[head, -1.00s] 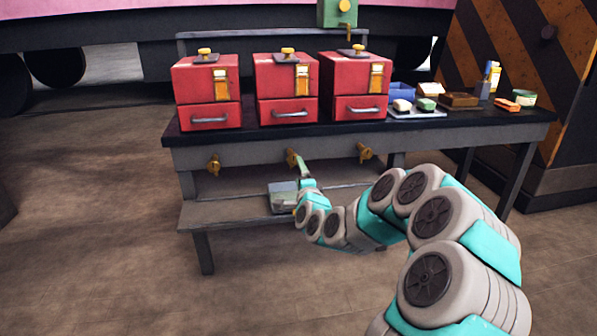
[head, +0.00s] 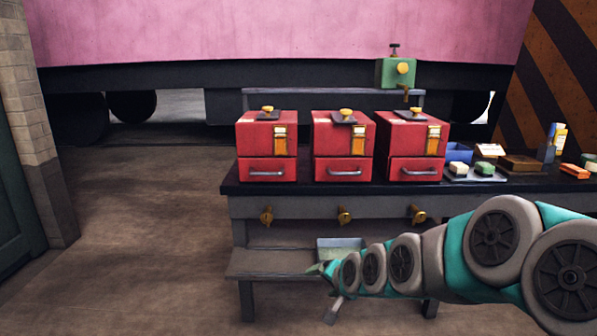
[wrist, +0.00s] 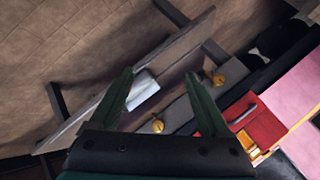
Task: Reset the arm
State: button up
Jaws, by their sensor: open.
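My arm stretches in from the right in the head view. My gripper (head: 325,288) is in front of the low shelf (head: 268,263) under the workbench. In the wrist view my gripper (wrist: 160,73) has its two dark green fingers spread wide, with nothing held between them. A pale shallow tray (head: 340,246) rests on the low shelf behind my gripper. In the wrist view the tray (wrist: 143,90) shows beyond the open fingers, apart from them.
Three red boxes (head: 267,147) with drawers stand on the workbench (head: 300,207). Several brass taps (head: 344,215) stick out below its top. A green tapped box (head: 396,72) is behind. Small items (head: 484,169) crowd the right end. The floor at left is clear.

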jog(key=s+d+n+g+h+p, duration=0.1)
jog(key=s+d+n+g, duration=0.1)
jog(key=s, duration=1.1)
jog(key=s+d+r+n+g+h+p, duration=0.1)
jog(key=s+d+g, duration=0.3)
jog(key=s, duration=0.8)
jog(key=s+d+r+n+g+h+p, duration=0.1)
jog(key=s+d+n+g+h, duration=0.1)
jog(key=s, duration=1.1)
jog(key=d+n+g, duration=0.1)
jog(key=g, duration=0.1)
jog(key=shift+s+g, duration=0.3)
jog(key=shift+s, duration=0.05)
